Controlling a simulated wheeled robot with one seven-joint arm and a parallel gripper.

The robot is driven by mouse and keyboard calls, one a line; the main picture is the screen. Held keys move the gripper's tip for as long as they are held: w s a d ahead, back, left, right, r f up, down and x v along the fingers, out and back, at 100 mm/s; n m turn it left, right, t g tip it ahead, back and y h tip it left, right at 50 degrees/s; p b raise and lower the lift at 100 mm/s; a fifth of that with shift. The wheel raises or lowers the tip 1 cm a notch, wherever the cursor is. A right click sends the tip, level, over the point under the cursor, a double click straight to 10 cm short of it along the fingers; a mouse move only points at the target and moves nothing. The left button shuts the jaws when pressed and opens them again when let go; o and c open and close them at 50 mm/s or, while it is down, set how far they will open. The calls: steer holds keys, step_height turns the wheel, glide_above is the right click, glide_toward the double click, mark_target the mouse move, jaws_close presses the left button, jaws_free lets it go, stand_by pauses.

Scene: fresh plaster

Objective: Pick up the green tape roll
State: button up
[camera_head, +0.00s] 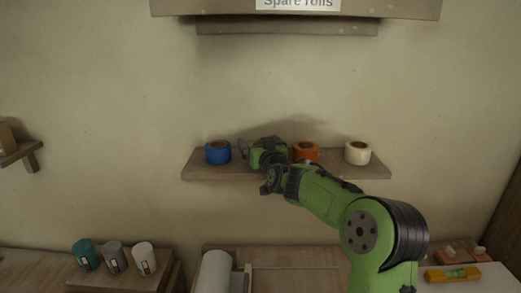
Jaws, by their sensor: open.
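Tape rolls stand on a wooden wall shelf (198,174): a blue roll (218,153) at the left, an orange roll (306,153) right of the middle and a cream roll (357,153) at the right. My green arm reaches in from the lower right, and its wrist covers the shelf between the blue and orange rolls. My gripper (244,149) is open there, close to the right side of the blue roll. No green roll can be told apart from my green wrist; one may be hidden behind it. Contact cannot be told.
A sign reading "Spare rolls" (298,4) is on a higher shelf. Below are teal (86,255), grey (115,257) and white (145,258) cans, a pale roll (215,271) and a yellow level (453,275). A small shelf (20,153) is at the left. The wall between shelves is bare.

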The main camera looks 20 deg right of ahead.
steer(key=shift+s, duration=0.15)
steer(key=shift+r, duration=0.1)
steer(key=shift+c, duration=1.1)
steer(key=c, duration=0.7)
steer(key=shift+c, duration=0.2)
